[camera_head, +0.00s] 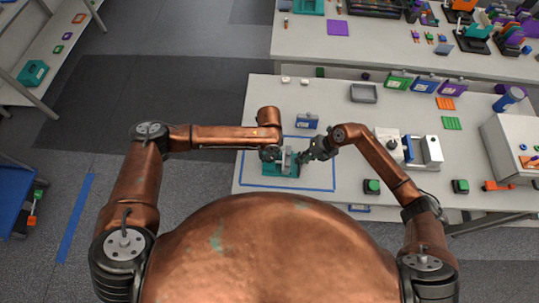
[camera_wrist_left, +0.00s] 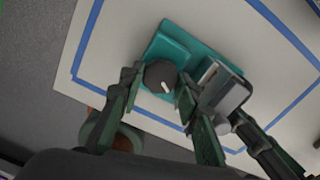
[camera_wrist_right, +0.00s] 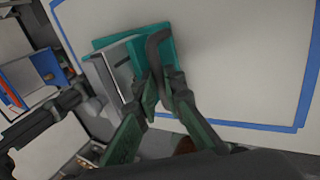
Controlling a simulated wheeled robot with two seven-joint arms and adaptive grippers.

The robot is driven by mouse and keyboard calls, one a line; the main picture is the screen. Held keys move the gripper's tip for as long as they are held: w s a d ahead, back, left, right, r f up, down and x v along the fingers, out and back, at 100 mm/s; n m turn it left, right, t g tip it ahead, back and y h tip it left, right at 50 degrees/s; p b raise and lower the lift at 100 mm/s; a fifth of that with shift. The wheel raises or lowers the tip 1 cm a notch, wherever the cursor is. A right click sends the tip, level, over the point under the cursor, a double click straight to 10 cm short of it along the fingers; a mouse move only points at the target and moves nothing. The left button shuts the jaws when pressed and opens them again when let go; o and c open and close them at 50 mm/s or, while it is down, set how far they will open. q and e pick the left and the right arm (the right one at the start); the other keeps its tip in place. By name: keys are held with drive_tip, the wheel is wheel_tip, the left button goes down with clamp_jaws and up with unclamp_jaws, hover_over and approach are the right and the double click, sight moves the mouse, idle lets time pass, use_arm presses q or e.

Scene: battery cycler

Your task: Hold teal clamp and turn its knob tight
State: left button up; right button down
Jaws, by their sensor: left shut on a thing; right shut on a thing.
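The teal clamp (camera_head: 283,171) stands on the table inside a blue tape outline; its teal base shows in the left wrist view (camera_wrist_left: 170,45) and right wrist view (camera_wrist_right: 180,40). A grey metal block (camera_wrist_left: 224,92) rises from it. My left gripper (camera_head: 271,153) is shut on the clamp's dark round knob (camera_wrist_left: 160,76), which bears a white mark. My right gripper (camera_head: 304,158) is shut on a dark curved handle (camera_wrist_right: 156,45) beside the grey block. The fingers hide part of the handle's lower end.
Blue tape (camera_head: 334,170) frames the clamp on the white table. To the right are a grey-and-white device (camera_head: 430,150), a green button box (camera_head: 372,186) and a large white box (camera_head: 512,145). A blue bin (camera_head: 306,121) and grey tray (camera_head: 363,93) lie farther back.

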sight(269, 157)
idle(0.8)
use_arm(q)
drive_tip(key=o, duration=0.9)
drive_tip(key=shift+r, duration=0.1)
drive_tip(key=shift+r, duration=5.9)
use_arm(e)
drive_tip(key=c, duration=1.9)
unclamp_jaws()
drive_tip(key=shift+c, duration=0.2)
